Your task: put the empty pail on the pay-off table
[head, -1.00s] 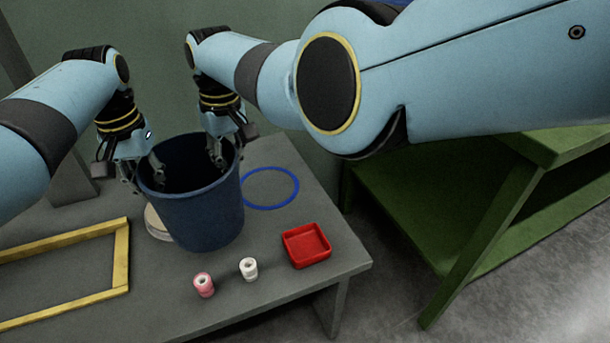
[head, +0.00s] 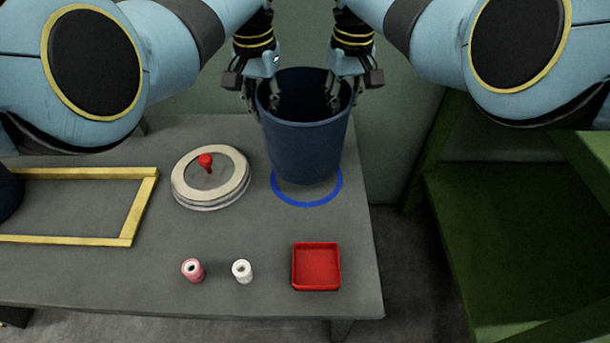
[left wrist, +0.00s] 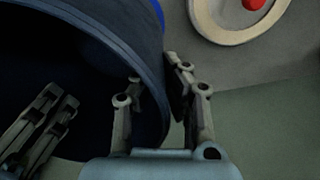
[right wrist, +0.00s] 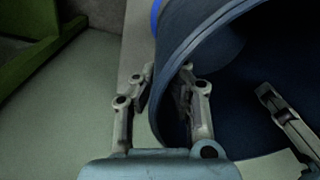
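The dark blue pail (head: 308,140) is upright at the back right of the grey table (head: 110,285), over the back part of a blue ring mark (head: 308,203). Its base seems slightly above the tabletop. The visible inside looks empty. My left gripper (head: 262,100) is shut on the left of its rim, and the left wrist view shows a finger on each side of the wall (left wrist: 155,95). My right gripper (head: 350,98) is shut on the right of the rim, also with the wall (right wrist: 175,90) between its fingers.
A round pale disc with a red knob (head: 206,162) lies left of the pail. A yellow frame (head: 140,210), pink spool (head: 192,270), white spool (head: 242,271) and red tray (head: 316,268) are on the table. A green bench (head: 480,220) stands at right.

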